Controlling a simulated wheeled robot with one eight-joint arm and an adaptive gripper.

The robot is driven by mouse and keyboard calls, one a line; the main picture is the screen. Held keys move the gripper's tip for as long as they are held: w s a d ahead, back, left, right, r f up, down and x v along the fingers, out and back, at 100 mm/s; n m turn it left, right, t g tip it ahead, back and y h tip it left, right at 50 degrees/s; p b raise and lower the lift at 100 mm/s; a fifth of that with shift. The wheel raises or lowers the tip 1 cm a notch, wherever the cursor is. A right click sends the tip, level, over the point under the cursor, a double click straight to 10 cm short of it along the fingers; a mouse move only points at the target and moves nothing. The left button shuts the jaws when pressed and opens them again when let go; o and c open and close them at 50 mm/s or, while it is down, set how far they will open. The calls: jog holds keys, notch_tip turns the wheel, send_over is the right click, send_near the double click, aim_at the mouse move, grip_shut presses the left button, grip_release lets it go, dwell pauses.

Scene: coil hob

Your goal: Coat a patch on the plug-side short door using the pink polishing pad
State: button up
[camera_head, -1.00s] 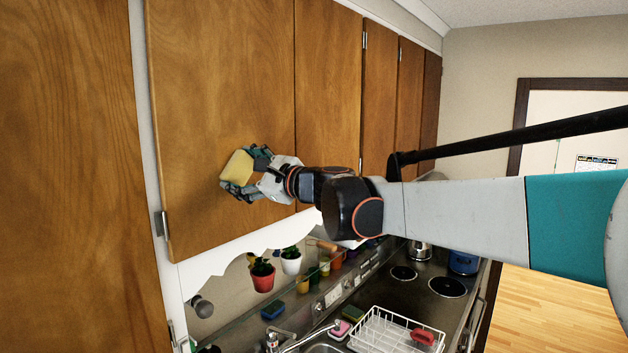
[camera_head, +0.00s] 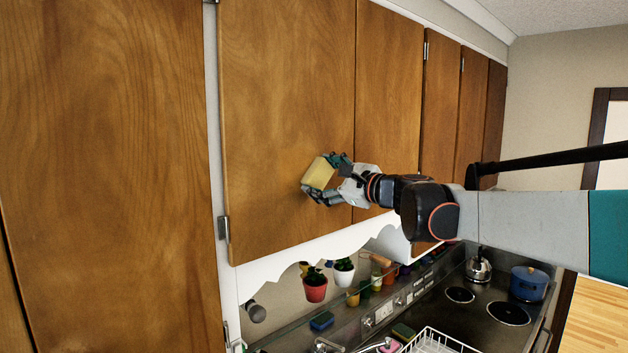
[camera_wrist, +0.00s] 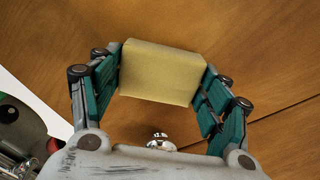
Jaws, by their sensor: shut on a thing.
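My gripper (camera_head: 328,180) is shut on a yellow block-shaped pad (camera_head: 319,173), which also shows between the green-padded fingers in the wrist view (camera_wrist: 160,72). The pad looks yellow, not pink. It is at the lower right of the wide wooden wall-cabinet door (camera_head: 285,100), close to its face; I cannot tell whether it touches. A narrower door (camera_head: 388,110) is just right of it. A pink item (camera_head: 388,346) shows partly at the bottom edge, by the sink. A plug socket (camera_head: 384,312) is on the backsplash below. No coated patch is discernible.
A tall wooden panel (camera_head: 100,170) stands at the left. A kettle (camera_head: 478,268) and blue pot (camera_head: 529,284) stand by the hob.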

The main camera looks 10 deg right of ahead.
aim_at(323, 162)
jog(key=shift+r+p, duration=0.6)
jog(key=shift+r, duration=0.4)
jog(key=shift+s+a, duration=1.05)
jog(key=shift+a, duration=0.5)
jog(key=shift+s+a, duration=1.05)
jog(key=shift+a, duration=0.45)
jog(key=shift+s+a, duration=1.05)
jog(key=shift+a, duration=0.5)
jog(key=shift+r+p, duration=0.7)
jog(key=shift+r, duration=0.25)
jog(key=shift+w+d+b, duration=0.1)
jog(key=shift+w+d, duration=0.95)
jog(key=shift+d, duration=0.5)
jog(key=shift+w+d+b, duration=0.15)
jog(key=shift+w+d, duration=0.95)
jog(key=shift+d, duration=0.45)
jog(key=shift+w+d+b, duration=0.1)
jog(key=shift+w+d, duration=0.95)
jog(key=shift+d, duration=0.5)
jog(key=v, duration=0.6)
